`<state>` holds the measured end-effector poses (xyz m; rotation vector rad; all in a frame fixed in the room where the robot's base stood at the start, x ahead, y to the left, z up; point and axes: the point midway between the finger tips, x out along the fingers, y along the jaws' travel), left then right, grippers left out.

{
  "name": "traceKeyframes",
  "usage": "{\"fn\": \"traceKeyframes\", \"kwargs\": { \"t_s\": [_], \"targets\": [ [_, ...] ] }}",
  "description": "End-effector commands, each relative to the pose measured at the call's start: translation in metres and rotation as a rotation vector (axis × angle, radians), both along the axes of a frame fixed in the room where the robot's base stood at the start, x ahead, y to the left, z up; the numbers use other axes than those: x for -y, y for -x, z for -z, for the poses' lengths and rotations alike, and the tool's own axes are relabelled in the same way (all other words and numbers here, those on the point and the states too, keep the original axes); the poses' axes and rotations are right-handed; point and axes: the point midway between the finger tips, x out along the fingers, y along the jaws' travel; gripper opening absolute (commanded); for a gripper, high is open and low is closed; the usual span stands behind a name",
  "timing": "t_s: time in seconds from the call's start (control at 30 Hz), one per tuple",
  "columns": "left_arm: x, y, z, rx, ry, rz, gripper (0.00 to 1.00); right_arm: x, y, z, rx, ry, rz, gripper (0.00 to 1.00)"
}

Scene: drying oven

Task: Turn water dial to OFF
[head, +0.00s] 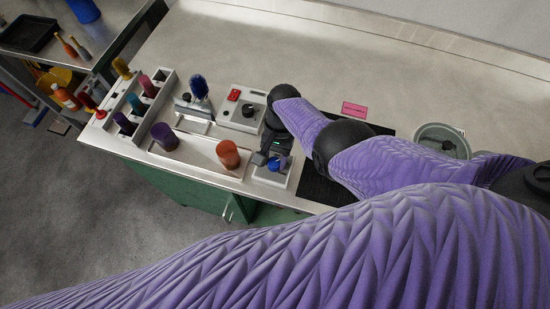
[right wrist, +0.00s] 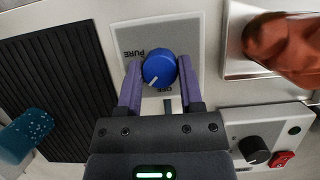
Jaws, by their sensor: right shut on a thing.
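The water dial is a round blue knob (right wrist: 159,66) on a light grey plate (right wrist: 187,30). In the right wrist view the plate reads "PURE" upside down beside the knob, and a short white line on the knob points down-left. In the head view the blue knob (head: 273,164) is at the counter's front edge, partly covered by my gripper. My right gripper (right wrist: 159,75) is shut on the knob, one purple finger on each side; it also shows in the head view (head: 270,158). My left gripper is not in view.
An orange-brown cup (head: 228,153) and a purple cup (head: 164,136) stand left of the dial. Behind is a box with a black knob and red switch (head: 234,95). A black ribbed mat (right wrist: 60,90) lies beside the plate. The counter's back is clear.

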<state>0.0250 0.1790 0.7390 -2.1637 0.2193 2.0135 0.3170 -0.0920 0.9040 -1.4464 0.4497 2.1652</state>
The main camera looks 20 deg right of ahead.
Motion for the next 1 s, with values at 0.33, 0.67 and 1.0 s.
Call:
{"fn": "traceKeyframes", "kwargs": {
  "t_s": [0.33,0.67,1.0],
  "targets": [
    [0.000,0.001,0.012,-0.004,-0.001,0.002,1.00,-0.002,0.000,0.001,-0.001,0.000,-0.327,0.00],
    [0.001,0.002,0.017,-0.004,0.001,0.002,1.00,-0.002,0.000,0.001,-0.002,-0.001,-0.597,0.00],
    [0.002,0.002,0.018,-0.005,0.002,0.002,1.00,-0.003,0.000,0.001,-0.001,-0.001,-0.763,0.00]
  ]
}}
